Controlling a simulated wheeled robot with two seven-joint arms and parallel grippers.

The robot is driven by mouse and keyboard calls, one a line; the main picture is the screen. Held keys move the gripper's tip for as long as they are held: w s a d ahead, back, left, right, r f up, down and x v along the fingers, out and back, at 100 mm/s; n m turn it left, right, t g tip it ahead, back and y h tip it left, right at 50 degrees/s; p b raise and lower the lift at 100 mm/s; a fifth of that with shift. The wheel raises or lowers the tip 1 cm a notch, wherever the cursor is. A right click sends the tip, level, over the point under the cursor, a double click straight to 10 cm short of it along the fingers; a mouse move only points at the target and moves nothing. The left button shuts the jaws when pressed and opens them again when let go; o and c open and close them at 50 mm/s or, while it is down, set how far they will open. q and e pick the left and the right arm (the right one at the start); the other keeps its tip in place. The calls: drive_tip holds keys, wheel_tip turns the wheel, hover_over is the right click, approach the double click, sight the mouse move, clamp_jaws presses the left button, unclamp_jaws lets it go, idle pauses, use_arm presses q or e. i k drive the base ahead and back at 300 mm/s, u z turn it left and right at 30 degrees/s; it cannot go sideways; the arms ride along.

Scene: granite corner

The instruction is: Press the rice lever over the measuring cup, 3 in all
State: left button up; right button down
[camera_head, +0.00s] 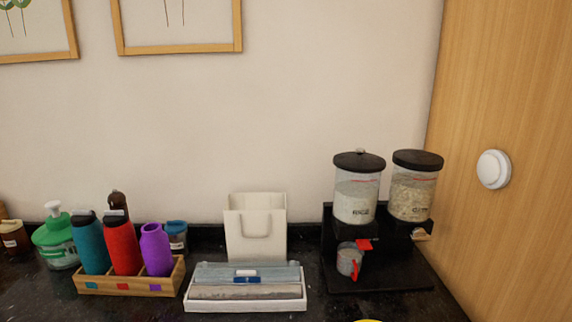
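The rice dispenser (355,200) is a clear canister with a black lid and the label RICE, mounted on a black stand (375,277) at the right of the counter. White grains fill much of it. Its red lever (365,244) sticks out below the canister. The measuring cup (348,260), clear with a red handle, sits under the rice outlet; its contents are too small to make out. Neither my left nor my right gripper shows in the head view.
A second canister (413,195) of oat-like flakes stands right of the rice, close to the wooden panel (510,110). Left are a white tray (245,305) of folded cloths, a white holder (255,225), a wooden bottle rack (130,286) and a green pump bottle (55,240).

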sight(363, 244)
drive_tip(key=k, duration=1)
drive_tip(key=z, duration=1.2)
drive_tip(key=i, duration=1.15)
drive_tip(key=u, duration=1.8)
